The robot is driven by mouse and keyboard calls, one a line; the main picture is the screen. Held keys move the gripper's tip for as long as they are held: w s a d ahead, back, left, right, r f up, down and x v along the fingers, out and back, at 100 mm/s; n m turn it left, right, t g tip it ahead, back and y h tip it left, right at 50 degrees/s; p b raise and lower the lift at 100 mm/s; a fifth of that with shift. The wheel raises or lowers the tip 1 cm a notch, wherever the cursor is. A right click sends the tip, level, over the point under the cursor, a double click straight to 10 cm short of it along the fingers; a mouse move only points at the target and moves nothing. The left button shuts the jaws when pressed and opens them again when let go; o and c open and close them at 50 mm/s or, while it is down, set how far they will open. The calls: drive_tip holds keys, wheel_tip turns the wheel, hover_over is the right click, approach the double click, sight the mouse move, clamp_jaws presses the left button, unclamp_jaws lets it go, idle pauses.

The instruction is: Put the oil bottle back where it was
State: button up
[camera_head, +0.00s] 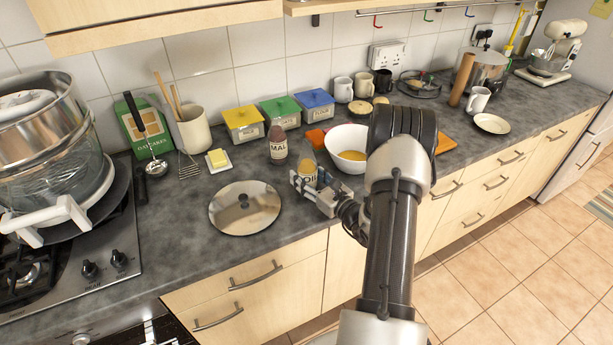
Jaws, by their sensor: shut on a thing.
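The oil bottle (308,170) has a yellowish body and a label reading "OIL". It is upright near the front of the dark counter, left of the white bowl. My gripper (310,187) is shut on it from the front right, and the jaws cover its lower part. I cannot tell whether its base touches the counter. A brown bottle labelled "MAL" (278,146) stands just behind and to the left of it. The white bowl (341,142) holds a yellow-orange liquid, and my arm partly hides it.
A round metal lid (244,208) lies on the counter to the left. Behind are a butter dish (218,160), a utensil pot (193,129) and coloured-lid canisters (243,124). An orange board (445,144) lies partly behind my arm. Bare counter (182,216) lies left of the lid.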

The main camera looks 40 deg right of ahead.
drive_tip(key=o, duration=1.3)
drive_tip(key=shift+c, duration=0.2)
drive_tip(key=shift+r, duration=0.1)
